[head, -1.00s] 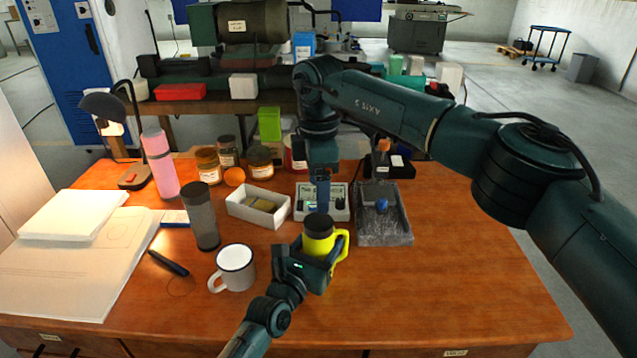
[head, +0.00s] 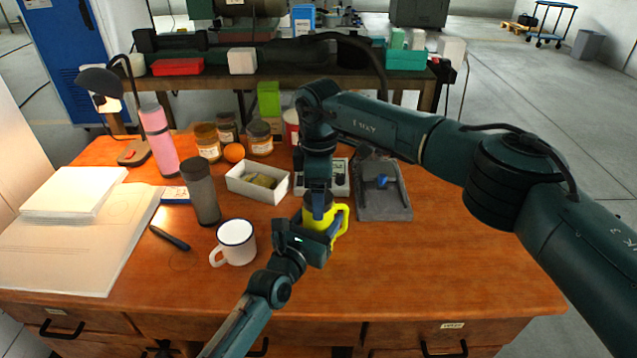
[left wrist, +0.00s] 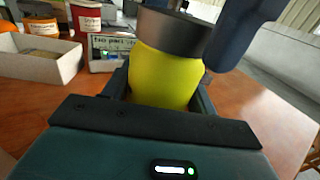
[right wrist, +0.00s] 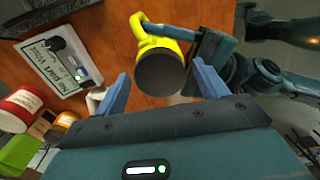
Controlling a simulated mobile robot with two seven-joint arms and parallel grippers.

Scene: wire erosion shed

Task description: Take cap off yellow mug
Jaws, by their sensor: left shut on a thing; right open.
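The yellow mug (head: 340,222) stands upright at the middle of the desk, its handle to the right in the head view. A dark grey cap (left wrist: 172,30) sits on top of it. My left gripper (head: 318,232) is shut around the yellow body (left wrist: 165,75) below the cap. My right gripper (right wrist: 163,88) points down from above. Its two blue fingers are open, one on each side of the round cap (right wrist: 160,72), with gaps visible in the right wrist view. In the head view the right gripper (head: 318,205) hides much of the cap.
A white enamel mug (head: 236,244) and a grey tumbler (head: 202,192) stand left of the yellow mug. A white box (head: 240,183), a labelled panel (right wrist: 60,62) and a grey tray (head: 384,203) lie behind it. The desk's right front is clear.

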